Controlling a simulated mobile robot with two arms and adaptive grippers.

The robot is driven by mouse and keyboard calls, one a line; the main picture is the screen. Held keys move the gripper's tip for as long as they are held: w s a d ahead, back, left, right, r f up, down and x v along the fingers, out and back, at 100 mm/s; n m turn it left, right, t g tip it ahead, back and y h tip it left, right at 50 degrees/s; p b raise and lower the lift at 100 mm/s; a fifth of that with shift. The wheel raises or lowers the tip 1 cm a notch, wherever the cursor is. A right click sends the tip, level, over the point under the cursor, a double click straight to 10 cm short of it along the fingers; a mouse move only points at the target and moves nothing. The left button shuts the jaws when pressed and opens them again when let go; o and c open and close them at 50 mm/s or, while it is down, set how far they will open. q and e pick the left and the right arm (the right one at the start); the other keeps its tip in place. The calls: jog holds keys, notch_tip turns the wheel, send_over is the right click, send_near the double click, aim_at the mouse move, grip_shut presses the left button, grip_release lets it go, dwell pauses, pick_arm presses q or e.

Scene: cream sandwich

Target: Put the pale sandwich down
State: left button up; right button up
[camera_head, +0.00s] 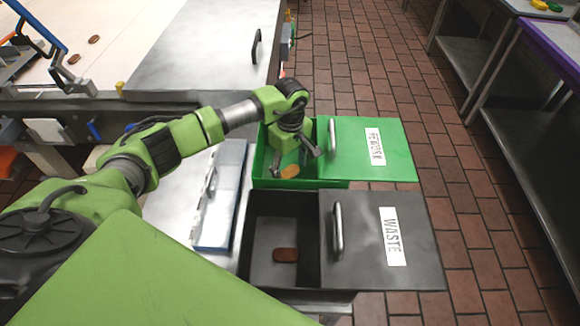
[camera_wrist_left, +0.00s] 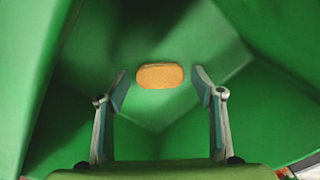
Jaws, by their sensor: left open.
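The pale sandwich (camera_head: 290,171) lies in the green bin (camera_head: 262,178), labelled REWORK or similar, in the head view. In the left wrist view the sandwich (camera_wrist_left: 160,76) shows as an orange-tan oval on the green floor of the bin, ahead of the fingertips. My left gripper (camera_head: 293,168) points down into the green bin and is open, its two fingers spread apart. In the left wrist view the fingers (camera_wrist_left: 160,87) stand on either side of the sandwich with gaps to it. My right gripper is not seen.
A black bin (camera_head: 254,215) labelled WASTE stands in front, with a dark brown sandwich (camera_head: 285,255) inside. Both lids lie open to the right. A narrow tray (camera_head: 233,170) is left of the bins. Two brown sandwiches (camera_head: 94,39) lie on the pale surface at the back left.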

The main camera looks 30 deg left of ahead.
aim_at(290, 170)
pick_arm(q)
jog(key=shift+r, duration=0.25)
notch_tip(290, 170, up, 12)
jog(key=b, duration=0.3)
jog(key=shift+f, duration=0.1)
